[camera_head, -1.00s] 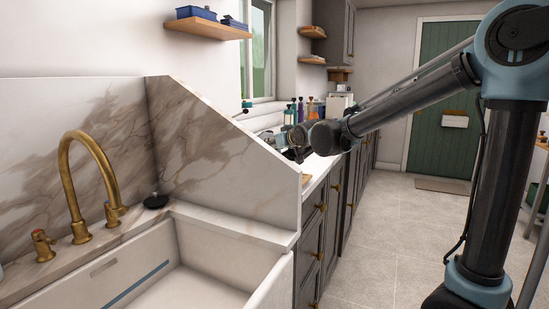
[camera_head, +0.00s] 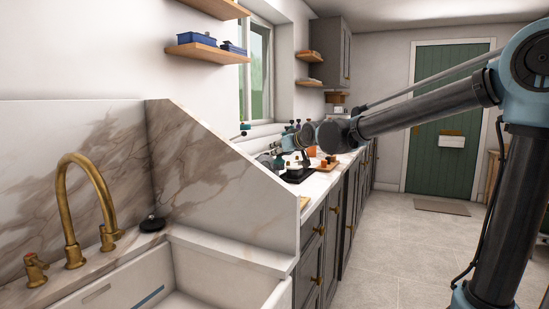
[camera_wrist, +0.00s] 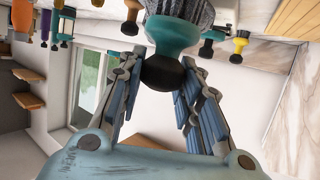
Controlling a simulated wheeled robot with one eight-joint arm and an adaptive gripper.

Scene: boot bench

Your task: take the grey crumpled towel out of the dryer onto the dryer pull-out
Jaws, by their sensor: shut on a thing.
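My gripper (camera_wrist: 163,68) is shut on a teal-and-black knobbed handle (camera_wrist: 172,36) in the wrist view. A grey ribbed part (camera_wrist: 185,8) shows beyond the teal part and is cut off by the frame's top edge. It looks like a brush rather than a crumpled towel. In the head view my gripper (camera_head: 286,145) is small, over the far counter beyond the marble splash panel, and its fingers are hard to make out. I see no grey towel, dryer or dryer pull-out in either view.
The sink (camera_head: 215,270) with a brass tap (camera_head: 70,200) is at front left. The marble panel (camera_head: 215,170) rises beside it. A dark tray (camera_head: 297,174) and an orange item (camera_head: 328,163) are on the counter. The tiled floor (camera_head: 400,235) is clear towards the green door (camera_head: 450,150).

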